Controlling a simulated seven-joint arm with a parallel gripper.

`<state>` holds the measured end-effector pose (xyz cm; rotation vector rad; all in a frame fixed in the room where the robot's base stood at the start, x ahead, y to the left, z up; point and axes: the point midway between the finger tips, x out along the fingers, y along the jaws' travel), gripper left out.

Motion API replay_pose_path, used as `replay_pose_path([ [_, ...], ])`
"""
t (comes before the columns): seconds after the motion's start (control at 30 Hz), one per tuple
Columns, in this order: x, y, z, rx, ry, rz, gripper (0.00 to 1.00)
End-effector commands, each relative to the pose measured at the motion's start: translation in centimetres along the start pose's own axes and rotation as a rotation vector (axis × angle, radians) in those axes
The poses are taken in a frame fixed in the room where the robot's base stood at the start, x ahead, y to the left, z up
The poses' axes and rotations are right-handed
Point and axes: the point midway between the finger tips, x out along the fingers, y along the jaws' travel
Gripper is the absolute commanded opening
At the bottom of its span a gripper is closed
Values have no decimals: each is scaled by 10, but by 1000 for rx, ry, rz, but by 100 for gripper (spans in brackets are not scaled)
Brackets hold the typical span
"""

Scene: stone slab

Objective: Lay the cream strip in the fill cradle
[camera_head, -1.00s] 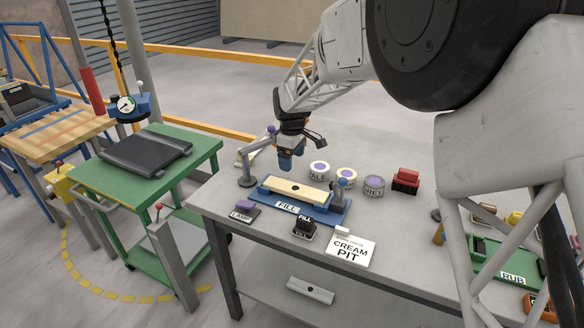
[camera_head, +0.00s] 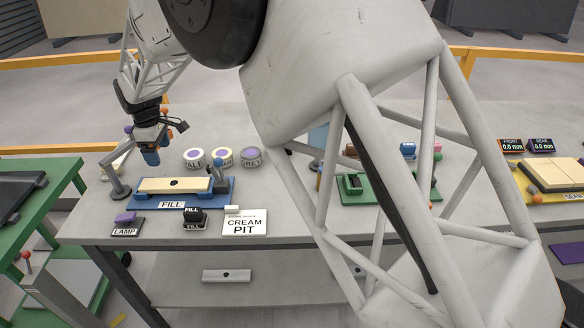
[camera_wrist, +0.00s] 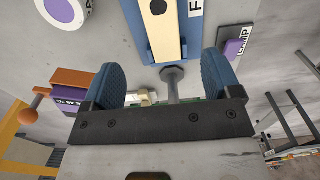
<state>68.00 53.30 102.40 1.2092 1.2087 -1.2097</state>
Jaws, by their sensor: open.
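The cream strip (camera_head: 150,185), a pale bar with a dark round spot in its middle, lies lengthwise in the blue fill cradle (camera_head: 222,199). In the wrist view the strip (camera_wrist: 167,36) and cradle (camera_wrist: 136,38) show beyond my fingertips. My gripper (camera_head: 151,158) hangs behind and above the left part of the cradle, apart from the strip. In the wrist view my gripper (camera_wrist: 165,78) has its two blue fingers wide apart, with nothing held between them. The arm hides part of the bench to the right.
A purple-topped lamp switch (camera_head: 125,218), a black fill switch (camera_head: 195,217) and a cream pit card (camera_head: 244,223) stand in front. Purple-marked pots (camera_head: 194,158) stand behind. A green station (camera_head: 365,190) is farther right.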

Motion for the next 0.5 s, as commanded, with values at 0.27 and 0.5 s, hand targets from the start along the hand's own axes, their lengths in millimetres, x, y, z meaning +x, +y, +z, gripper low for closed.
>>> replay_pose_path([
  [0.27,-7,0,10,21,3,4,84],
  [0.5,-38,-2,67,139,14,19,84],
])
